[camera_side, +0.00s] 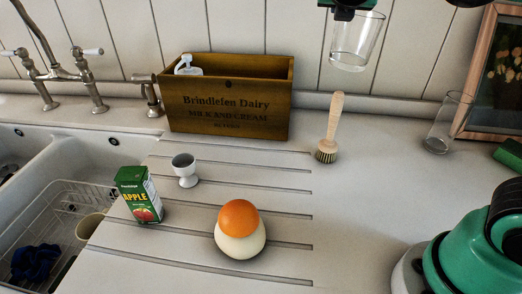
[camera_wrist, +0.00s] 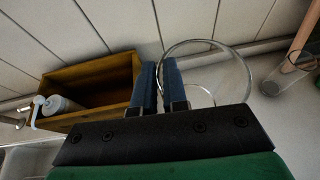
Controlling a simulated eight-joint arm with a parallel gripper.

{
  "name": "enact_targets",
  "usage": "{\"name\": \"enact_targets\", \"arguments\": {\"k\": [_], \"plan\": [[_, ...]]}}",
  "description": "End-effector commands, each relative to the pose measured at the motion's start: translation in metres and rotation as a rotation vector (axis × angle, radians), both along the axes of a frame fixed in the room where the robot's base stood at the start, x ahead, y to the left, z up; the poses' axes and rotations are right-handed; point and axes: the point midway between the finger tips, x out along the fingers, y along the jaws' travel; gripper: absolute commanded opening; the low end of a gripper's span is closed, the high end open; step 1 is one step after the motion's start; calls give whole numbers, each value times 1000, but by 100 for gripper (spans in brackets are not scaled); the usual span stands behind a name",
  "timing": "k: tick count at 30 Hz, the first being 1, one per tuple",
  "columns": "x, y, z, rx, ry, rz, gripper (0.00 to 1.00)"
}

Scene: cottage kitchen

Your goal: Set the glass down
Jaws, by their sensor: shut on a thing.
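A clear drinking glass (camera_side: 355,45) hangs upright from my gripper (camera_side: 347,10) in the side view, above the counter at the upper right of the middle. The fingers are mostly cut off by the top edge there. In the wrist view my gripper (camera_wrist: 160,84) is shut with its two blue fingers on the glass's wall, and the rim of the glass (camera_wrist: 248,72) shows as a thin ring to the right of them. A second clear glass (camera_side: 448,122) stands on the counter at the right; it also shows in the wrist view (camera_wrist: 287,78).
A wooden crate (camera_side: 228,122) with a white pump bottle (camera_side: 187,67) stands at the back. A brush (camera_side: 331,128), egg cup (camera_side: 185,170), apple carton (camera_side: 138,196) and orange-and-white round object (camera_side: 240,230) are on the counter. The sink (camera_side: 60,160) is left. Counter right of the grooves (camera_side: 360,205) is clear.

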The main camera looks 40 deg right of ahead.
Motion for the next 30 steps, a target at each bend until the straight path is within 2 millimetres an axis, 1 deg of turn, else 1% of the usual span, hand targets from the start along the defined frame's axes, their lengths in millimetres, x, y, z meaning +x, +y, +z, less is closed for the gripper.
{"name": "enact_targets", "arguments": {"k": [1, 3, 6, 10, 16, 23, 26, 30], "plan": [[-8, -11, 0, -3, 4, -88, 0], [-23, -26, 0, -7, 12, -227, 0], [-45, -43, 3, -11, 23, -417, 0], [-70, -57, 9, -11, 36, -623, 0], [-101, -66, 18, -8, 54, -873, 0], [-101, -66, -18, -8, 61, -868, 0], [-101, -66, -38, -8, 64, -867, 0], [-101, -66, -72, -9, 70, -866, 0]]}}
